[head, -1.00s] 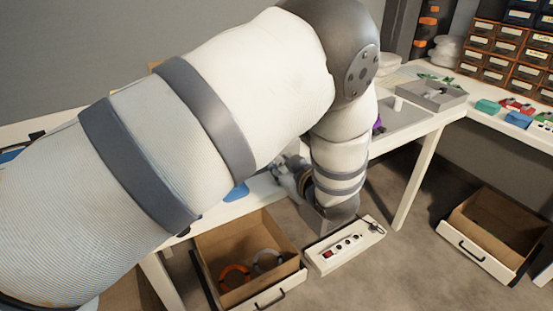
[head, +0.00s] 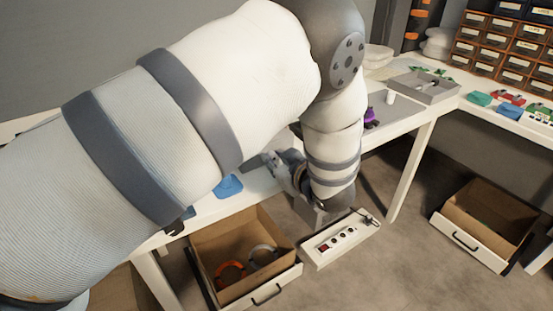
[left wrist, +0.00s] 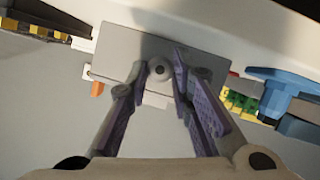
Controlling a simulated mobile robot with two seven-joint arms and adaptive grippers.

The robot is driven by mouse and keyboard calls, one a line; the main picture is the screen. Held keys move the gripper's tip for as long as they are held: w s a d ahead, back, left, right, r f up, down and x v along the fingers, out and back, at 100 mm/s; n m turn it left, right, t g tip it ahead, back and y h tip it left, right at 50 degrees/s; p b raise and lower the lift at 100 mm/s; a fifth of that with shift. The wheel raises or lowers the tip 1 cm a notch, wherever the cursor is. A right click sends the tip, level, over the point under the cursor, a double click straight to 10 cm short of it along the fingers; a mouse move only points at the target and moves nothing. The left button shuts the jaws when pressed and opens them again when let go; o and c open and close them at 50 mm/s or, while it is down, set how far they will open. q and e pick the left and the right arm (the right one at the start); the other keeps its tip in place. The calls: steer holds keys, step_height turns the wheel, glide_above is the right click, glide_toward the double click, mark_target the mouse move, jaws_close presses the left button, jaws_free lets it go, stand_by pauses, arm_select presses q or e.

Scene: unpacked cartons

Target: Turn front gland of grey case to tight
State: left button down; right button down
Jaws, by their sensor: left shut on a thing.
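The grey case (left wrist: 120,45) is a plain grey box in the upper middle of the left wrist view. Its front gland (left wrist: 159,69) is a small round grey knob with a dark centre. My left gripper (left wrist: 160,76) has its purple-padded fingers on both sides of the gland and is shut on it. In the head view my left gripper (head: 283,172) is partly seen at the bench edge. My left arm hides the case there. I cannot read how tight the gland is. My right gripper is not in view.
A blue item (head: 229,187) lies on the white bench. Below are an open drawer (head: 206,282) holding rings and a white power strip (head: 342,241). In the left wrist view, a blue part (left wrist: 285,80) and green-yellow pieces (left wrist: 240,98) sit right of the case.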

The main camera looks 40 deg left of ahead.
arm_select(q)
steer(key=shift+w+m+g, duration=0.15)
steer(key=shift+m+g, duration=0.55)
steer(key=shift+m, duration=0.3)
steer(key=shift+w+f+m+g+y+b, duration=0.15)
steer(key=shift+m+g+y+b, duration=0.3)
steer(key=shift+m, duration=0.45)
steer(key=shift+d+f+m+g+y+b, duration=0.15)
steer(key=shift+m+g+y+b, duration=0.35)
steer(key=shift+m+g, duration=0.55)
steer(key=shift+w+m+g+y+b, duration=0.15)
steer(key=shift+m+g+y+b, duration=0.3)
steer(key=shift+m, duration=0.7)
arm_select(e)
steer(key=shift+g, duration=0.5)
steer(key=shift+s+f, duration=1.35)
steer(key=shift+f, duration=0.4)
arm_select(q)
steer(key=c, duration=1.7)
jaws_free()
